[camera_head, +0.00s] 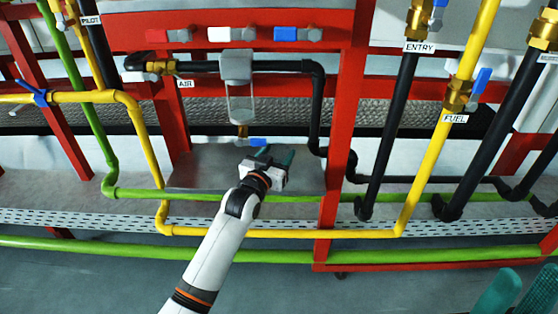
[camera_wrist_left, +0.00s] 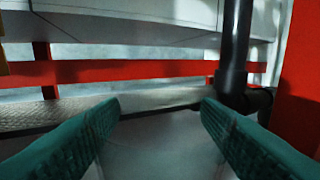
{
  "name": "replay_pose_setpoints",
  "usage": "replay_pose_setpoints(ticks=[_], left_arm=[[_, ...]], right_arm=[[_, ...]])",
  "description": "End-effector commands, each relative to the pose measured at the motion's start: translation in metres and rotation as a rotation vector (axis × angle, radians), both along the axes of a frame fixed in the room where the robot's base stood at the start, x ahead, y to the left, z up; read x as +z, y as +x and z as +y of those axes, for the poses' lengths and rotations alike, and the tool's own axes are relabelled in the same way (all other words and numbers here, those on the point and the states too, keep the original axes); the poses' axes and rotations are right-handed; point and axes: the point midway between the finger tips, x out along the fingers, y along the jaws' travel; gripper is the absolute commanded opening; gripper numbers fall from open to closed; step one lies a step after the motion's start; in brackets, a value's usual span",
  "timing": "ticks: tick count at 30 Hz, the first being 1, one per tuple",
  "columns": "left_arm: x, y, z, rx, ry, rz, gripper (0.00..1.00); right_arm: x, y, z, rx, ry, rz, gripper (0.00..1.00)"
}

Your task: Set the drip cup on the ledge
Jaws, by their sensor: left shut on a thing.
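My left gripper (camera_head: 275,155) reaches in front of the grey ledge (camera_head: 200,168), below a clear filter bowl (camera_head: 240,108). Its teal fingers stand apart, gripping something; they also show in the left wrist view (camera_wrist_left: 160,110). I cannot clearly make out the drip cup between them; only a pale grey area shows there. Whether it touches the ledge cannot be told. My right gripper (camera_head: 532,275) shows only in part at the bottom right corner, its teal fingers apart with nothing seen between them.
A blue-handled drain valve (camera_head: 257,142) hangs under the filter bowl, close above my left fingers. A red post (camera_head: 338,130) and a black pipe (camera_head: 318,110) stand to the right. Yellow (camera_head: 280,233) and green (camera_head: 280,198) pipes cross the front. A perforated strip (camera_head: 80,215) runs below.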

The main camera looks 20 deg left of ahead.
Motion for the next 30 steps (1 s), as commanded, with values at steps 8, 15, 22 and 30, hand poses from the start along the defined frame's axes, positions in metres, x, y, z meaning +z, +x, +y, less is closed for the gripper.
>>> replay_pose_setpoints(ticks=[8, 15, 22, 30], left_arm=[[-0.016, 0.013, -0.002, 0.000, 0.000, -0.001, 0.36], [-0.016, 0.012, -0.001, 0.000, 0.000, 0.000, 0.36], [-0.018, 0.012, -0.001, 0.000, 0.000, 0.000, 0.79], [-0.017, 0.012, -0.001, 0.000, 0.000, -0.001, 0.79]], right_arm=[[-0.016, 0.001, 0.000, 0.000, -0.002, -0.005, 0.36], [-0.015, 0.001, 0.000, 0.001, -0.002, -0.005, 0.36], [-0.015, 0.001, 0.000, 0.001, -0.002, -0.004, 0.36], [-0.014, 0.001, 0.000, 0.000, -0.002, -0.004, 0.36]])
